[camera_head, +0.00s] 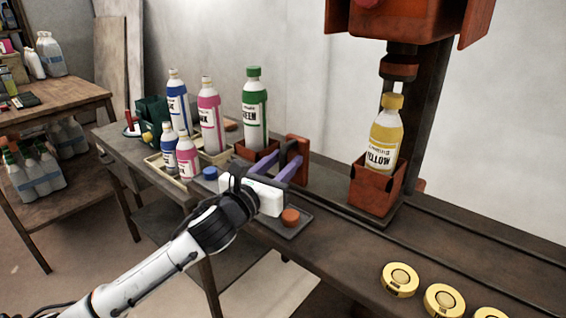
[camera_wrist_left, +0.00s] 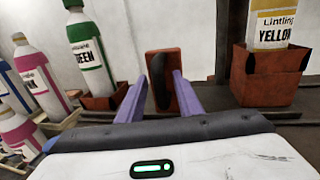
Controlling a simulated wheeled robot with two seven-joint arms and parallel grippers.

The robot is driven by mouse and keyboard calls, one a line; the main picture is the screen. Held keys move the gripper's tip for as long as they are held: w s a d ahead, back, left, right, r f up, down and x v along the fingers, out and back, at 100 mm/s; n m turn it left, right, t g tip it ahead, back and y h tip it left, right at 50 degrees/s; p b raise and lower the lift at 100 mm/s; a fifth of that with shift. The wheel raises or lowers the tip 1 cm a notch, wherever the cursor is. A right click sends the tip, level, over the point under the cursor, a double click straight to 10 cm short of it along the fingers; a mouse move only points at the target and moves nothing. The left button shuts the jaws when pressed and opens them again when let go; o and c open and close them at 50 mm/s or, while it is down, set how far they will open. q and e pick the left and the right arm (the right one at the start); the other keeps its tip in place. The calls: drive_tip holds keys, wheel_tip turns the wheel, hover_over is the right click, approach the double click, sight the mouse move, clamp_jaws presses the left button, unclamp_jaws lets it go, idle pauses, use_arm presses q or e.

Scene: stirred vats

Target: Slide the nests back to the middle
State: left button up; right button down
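The green-capped bottle (camera_head: 255,105) stands in a low red nest (camera_head: 243,152); this nest also shows in the left wrist view (camera_wrist_left: 103,101). The yellow bottle (camera_head: 386,135) stands in another red nest (camera_head: 373,190), under the press at the right; it shows in the left wrist view (camera_wrist_left: 268,80). An upright red block (camera_head: 299,147) with a dark strip stands beside the green bottle's nest. My left gripper (camera_head: 290,160) is open, its purple fingers spread in front of this block (camera_wrist_left: 172,70). Whether they touch it, I cannot tell. My right gripper is not in view.
Blue and pink bottles (camera_head: 210,120) stand at the left in a pale tray (camera_head: 163,174). A small tray (camera_head: 300,227) with an orange cap lies below my gripper. Dark rails run along the bench. Several yellow discs (camera_head: 400,279) lie at the front right.

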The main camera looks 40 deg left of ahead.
sight(365, 179)
use_arm(q)
clamp_jaws()
